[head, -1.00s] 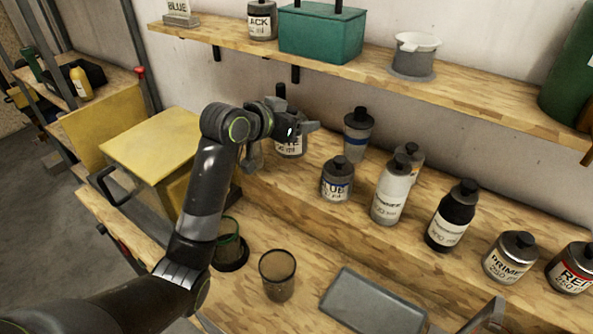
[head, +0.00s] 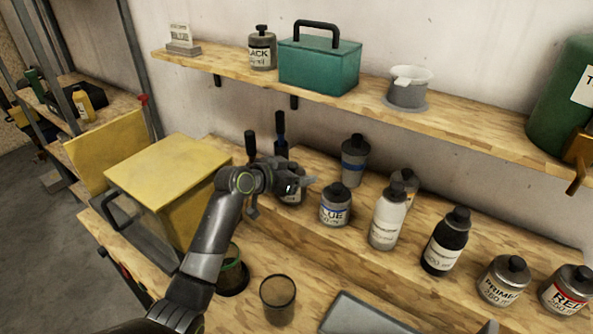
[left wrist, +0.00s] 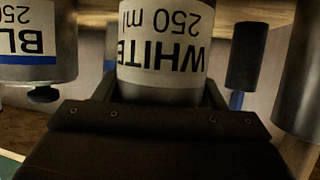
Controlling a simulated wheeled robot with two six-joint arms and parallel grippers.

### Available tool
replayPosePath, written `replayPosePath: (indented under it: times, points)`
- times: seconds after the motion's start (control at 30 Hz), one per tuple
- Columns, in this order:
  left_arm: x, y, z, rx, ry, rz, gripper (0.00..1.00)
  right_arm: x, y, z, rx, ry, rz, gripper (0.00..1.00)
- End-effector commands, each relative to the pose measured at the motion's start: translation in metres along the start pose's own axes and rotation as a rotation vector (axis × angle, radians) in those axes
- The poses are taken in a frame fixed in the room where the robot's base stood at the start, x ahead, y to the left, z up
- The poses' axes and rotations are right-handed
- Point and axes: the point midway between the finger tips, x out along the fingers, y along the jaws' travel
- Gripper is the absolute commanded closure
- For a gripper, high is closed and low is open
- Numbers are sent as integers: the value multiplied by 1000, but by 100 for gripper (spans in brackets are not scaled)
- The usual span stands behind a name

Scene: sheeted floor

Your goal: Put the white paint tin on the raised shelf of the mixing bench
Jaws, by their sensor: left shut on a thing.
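The white paint tin, labelled WHITE 250 ml, fills the middle of the left wrist view (left wrist: 165,45), its label upside down there. My left gripper (head: 300,187) is shut on it, with a finger on each side. In the head view the tin (head: 291,199) is mostly hidden behind the gripper. It is left of the blue tin (head: 335,208). A raised wooden step (head: 385,262) runs along the back of the bench, with a wall shelf (head: 455,112) above it. Whether the tin touches the step is unclear. My right gripper is not in view.
On the step stand a white bottle (head: 387,218), a black bottle (head: 446,242), a primer tin (head: 503,281) and a red tin (head: 567,290). The wall shelf holds a teal toolbox (head: 318,66); bare wood shows beside the black tin (head: 262,50). A yellow box (head: 165,180) is at left.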

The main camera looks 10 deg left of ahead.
Motion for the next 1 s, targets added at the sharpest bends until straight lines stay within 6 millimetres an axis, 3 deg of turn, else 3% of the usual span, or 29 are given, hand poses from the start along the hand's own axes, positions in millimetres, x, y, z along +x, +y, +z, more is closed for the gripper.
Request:
replayPosePath:
  times: [0.4,0.43,0.57,1.0]
  points:
    - [2,0,5,2,4,0,70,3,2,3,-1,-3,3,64]
    - [2,0,5,1,1,0,32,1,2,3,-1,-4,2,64]
    - [2,0,5,1,1,0,15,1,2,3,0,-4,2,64]
    - [-4,0,3,1,2,-1,15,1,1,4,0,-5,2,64]
